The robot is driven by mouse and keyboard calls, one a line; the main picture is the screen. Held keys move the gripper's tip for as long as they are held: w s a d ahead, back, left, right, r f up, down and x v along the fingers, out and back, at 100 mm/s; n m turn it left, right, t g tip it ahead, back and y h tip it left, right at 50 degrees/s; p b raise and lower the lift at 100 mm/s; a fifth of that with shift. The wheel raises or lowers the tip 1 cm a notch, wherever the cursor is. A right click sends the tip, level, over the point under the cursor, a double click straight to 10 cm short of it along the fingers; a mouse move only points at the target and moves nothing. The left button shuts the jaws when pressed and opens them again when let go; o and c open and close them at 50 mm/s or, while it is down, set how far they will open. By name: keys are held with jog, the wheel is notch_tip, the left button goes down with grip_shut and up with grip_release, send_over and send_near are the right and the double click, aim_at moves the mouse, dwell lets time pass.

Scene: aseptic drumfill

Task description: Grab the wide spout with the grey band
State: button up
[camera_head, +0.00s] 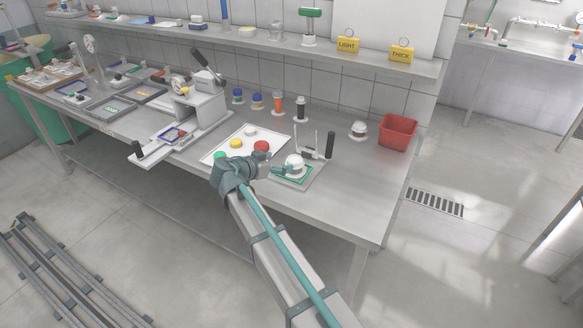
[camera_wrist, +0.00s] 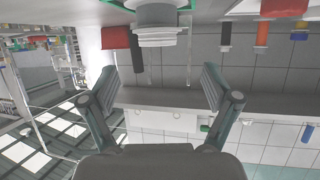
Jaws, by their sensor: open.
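A white stepped spout (camera_head: 295,161) sits on a green-edged plate (camera_head: 307,179) on the bench, beside a clamp with a black handle (camera_head: 330,145). In the wrist view the wide, round spout (camera_wrist: 160,34) is at the top middle, with a greyish part near the plate; I cannot tell for sure whether that is a grey band. My gripper (camera_head: 283,169) is beside this spout at its left. In the wrist view my gripper (camera_wrist: 160,78) is open with nothing between its fingers. The spout lies beyond the fingertips, and contact is not visible.
Another white spout (camera_head: 358,129) with a dark band stands near the red bin (camera_head: 398,132). A white board (camera_head: 216,151) with coloured caps lies left of my gripper. Small bottles (camera_head: 277,104) stand behind. Bare bench lies front right.

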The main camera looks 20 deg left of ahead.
aim_at(295, 159)
jog(key=x, duration=0.3)
jog(key=shift+w+d+p, duration=0.1)
jog(key=shift+w+p, duration=0.1)
jog(key=shift+p, duration=0.2)
jog(key=p+x, duration=0.2)
jog(key=x, duration=0.3)
jog(key=shift+d+r+p, duration=0.1)
jog(key=shift+d+p, duration=0.05)
jog(key=shift+p, duration=0.15)
jog(key=shift+w, duration=0.15)
jog(key=shift+d, duration=0.1)
jog(key=c, duration=1.4)
